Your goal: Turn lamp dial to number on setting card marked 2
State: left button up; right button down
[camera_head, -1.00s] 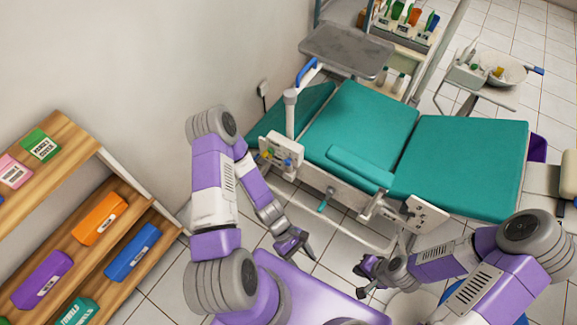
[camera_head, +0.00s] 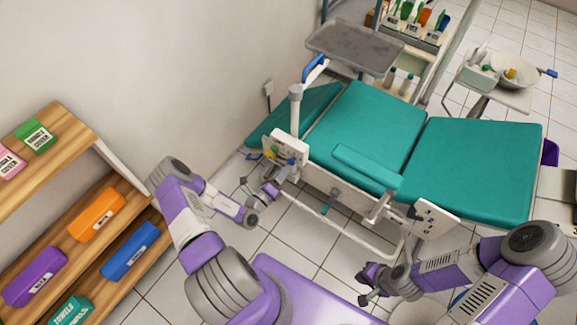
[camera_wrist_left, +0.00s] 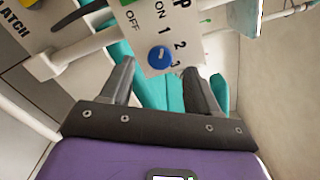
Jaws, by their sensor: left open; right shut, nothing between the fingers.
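The lamp dial is a blue round knob (camera_wrist_left: 160,58) on a white panel (camera_wrist_left: 149,30) in the left wrist view. The panel shows ON, OFF and the numbers 1, 2 and 3; I cannot tell which number the dial points to. In the head view the panel (camera_head: 288,147) hangs at the chair's near left side. My left gripper (camera_head: 262,185) is open just below it; in the wrist view its fingers (camera_wrist_left: 172,72) are spread either side of the dial, apparently short of it. My right gripper (camera_head: 365,285) is shut and empty, low in front. I cannot make out a setting card marked 2.
A teal dental chair (camera_head: 465,170) fills the middle, with a grey tray (camera_head: 353,48) above it. Another white panel (camera_head: 432,220) is on its near side. A wooden shelf (camera_head: 75,145) with coloured boxes stands left. In the wrist view, a LATCH label (camera_wrist_left: 14,55) sits left.

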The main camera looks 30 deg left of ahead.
aim_at(292, 160)
pick_arm(q)
jog(key=w+b, duration=0.1)
jog(key=w, duration=0.3)
jog(key=shift+d, duration=0.2)
jog(key=c, duration=1)
jog(key=shift+r+m+p, duration=0.1)
jog(key=shift+m+p, duration=0.9)
jog(key=shift+p, duration=0.05)
jog(key=shift+c, duration=0.2)
jog(key=m+p, duration=1.2)
jog(key=m, duration=0.9)
jog(key=shift+m, duration=0.4)
